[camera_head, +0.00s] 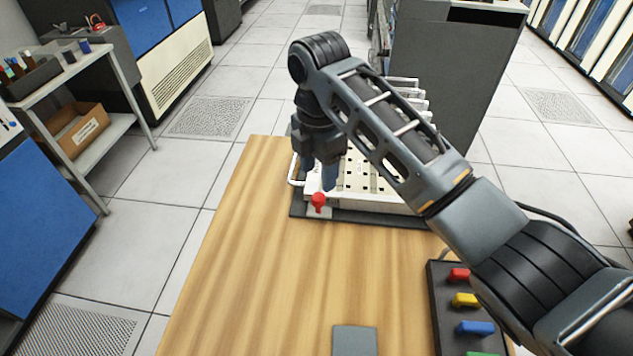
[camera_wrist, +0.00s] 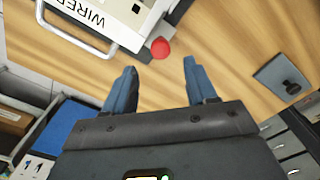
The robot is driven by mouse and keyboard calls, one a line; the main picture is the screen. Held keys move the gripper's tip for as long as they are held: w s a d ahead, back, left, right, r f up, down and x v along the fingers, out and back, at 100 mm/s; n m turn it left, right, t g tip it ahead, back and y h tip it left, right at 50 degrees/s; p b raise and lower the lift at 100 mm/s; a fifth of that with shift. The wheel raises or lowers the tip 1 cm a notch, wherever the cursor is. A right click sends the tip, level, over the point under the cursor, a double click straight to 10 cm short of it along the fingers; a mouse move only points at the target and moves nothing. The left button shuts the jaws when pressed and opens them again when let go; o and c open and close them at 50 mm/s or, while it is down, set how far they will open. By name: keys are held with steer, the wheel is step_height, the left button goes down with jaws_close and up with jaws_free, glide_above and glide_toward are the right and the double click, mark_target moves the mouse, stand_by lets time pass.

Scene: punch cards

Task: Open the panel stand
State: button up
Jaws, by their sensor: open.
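The panel stand (camera_head: 372,213) is a dark base at the far end of the wooden table, holding a cream panel (camera_head: 380,184) with dark holes. A white bar handle (camera_head: 293,172) sticks out at the panel's left side, and the handle also shows in the wrist view (camera_wrist: 88,38). A red knob (camera_head: 318,200) is at the stand's front left corner; in the wrist view the knob (camera_wrist: 160,48) is just beyond my fingertips. My gripper (camera_head: 322,175) is open and empty, pointing down beside the panel's left end. My arm hides much of the panel.
A dark block with red, yellow, blue and green pieces (camera_head: 436,290) lies at the table's front right. A grey plate (camera_head: 354,341) is at the front edge. The table's left middle is clear. A cart (camera_head: 100,148) and cabinets stand around.

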mark_target(318, 196)
steer(key=shift+f, duration=3.2)
steer(key=shift+c, duration=0.5)
jaws_close()
